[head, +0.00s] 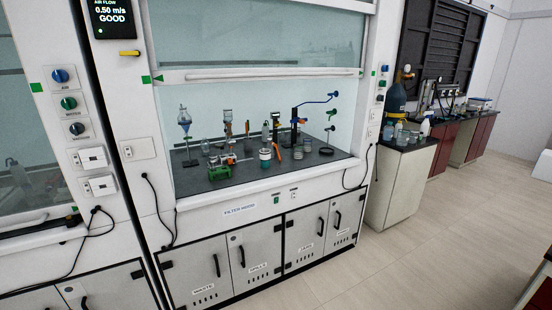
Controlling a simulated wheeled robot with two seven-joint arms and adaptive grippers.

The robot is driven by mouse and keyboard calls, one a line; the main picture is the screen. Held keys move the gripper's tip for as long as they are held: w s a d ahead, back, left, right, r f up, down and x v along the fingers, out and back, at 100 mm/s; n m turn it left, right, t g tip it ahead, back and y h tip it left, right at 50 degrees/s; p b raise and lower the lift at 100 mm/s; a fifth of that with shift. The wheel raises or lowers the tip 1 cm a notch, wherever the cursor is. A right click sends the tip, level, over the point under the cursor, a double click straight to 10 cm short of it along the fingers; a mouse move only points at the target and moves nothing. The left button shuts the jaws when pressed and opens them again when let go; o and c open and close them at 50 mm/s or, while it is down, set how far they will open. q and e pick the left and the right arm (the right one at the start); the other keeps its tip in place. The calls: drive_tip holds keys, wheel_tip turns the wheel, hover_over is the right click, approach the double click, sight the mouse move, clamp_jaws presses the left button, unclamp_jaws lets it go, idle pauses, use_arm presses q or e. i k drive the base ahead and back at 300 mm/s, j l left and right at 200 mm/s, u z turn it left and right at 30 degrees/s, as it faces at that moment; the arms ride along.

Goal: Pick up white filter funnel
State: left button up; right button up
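I cannot make out a white filter funnel for certain; the small items on the dark worktop (318,158) of the fumehood labelled "FILTER HOOD" are too small to tell apart. A clear glass vessel (185,117) on a stand is at the left of the worktop. A small jar with a white band (265,155) stands near the front middle. A green block-like item (218,173) with red and white parts beside it lies at the front left. Neither of my grippers is in view.
The hood's sash (250,75) is raised, leaving the front open. Cabinets (270,255) are below it. A second hood (30,180) is at the left. The floor (430,240) at right is clear.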

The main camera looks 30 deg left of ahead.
sight(264, 156)
drive_tip(key=i+l+u, duration=0.2)
drive_tip(key=u, duration=0.25)
drive_tip(key=i+l+u, duration=0.3)
drive_tip(key=u, duration=0.15)
drive_tip(key=i+l+u, duration=0.35)
drive_tip(key=l, duration=0.2)
drive_tip(key=i+l+u, duration=0.2)
drive_tip(key=l, duration=0.15)
drive_tip(key=k, duration=0.05)
